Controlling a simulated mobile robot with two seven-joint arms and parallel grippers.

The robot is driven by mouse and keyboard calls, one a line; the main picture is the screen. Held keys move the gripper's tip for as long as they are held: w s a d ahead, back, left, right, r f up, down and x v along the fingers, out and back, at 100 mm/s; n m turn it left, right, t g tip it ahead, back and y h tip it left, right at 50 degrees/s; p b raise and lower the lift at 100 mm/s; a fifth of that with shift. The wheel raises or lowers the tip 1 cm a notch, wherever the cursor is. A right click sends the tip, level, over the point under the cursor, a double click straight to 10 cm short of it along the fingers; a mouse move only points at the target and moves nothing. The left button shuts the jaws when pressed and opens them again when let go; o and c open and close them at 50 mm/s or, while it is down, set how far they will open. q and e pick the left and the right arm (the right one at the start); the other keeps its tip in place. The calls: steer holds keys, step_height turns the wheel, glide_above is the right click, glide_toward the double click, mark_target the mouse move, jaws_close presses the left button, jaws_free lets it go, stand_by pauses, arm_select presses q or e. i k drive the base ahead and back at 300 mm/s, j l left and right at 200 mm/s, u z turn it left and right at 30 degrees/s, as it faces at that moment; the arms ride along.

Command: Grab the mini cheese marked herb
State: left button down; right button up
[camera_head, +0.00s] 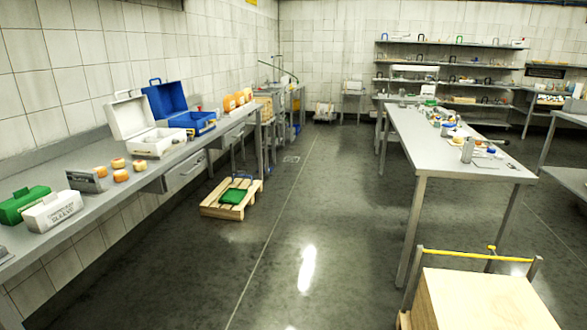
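Several small orange and pale round pieces, which look like mini cheeses (121,175), sit on the left grey bench beside a small grey stand or sign (87,179). They are too small for me to read any herb marking, so I cannot tell which one is marked herb. More orange items (229,103) stand farther along the same bench. Neither of my grippers is in view.
The left bench also holds a green box (22,204), a white box (53,211), and open white (128,117) and blue (165,98) cases. A wooden pallet (215,211) lies on the floor. A wooden crate (480,300) stands front right. The middle floor is clear.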

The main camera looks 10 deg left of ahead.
mark_target(138, 166)
steer(key=i+u, duration=0.4)
steer(key=i, duration=0.15)
steer(key=i+l+u, duration=0.1)
steer(key=i+u, duration=0.3)
steer(key=i, duration=0.2)
steer(key=i+u, duration=0.4)
steer(key=i+l+u, duration=0.25)
steer(key=u, duration=0.2)
steer(key=i+l+u, duration=0.7)
steer(key=u, duration=0.15)
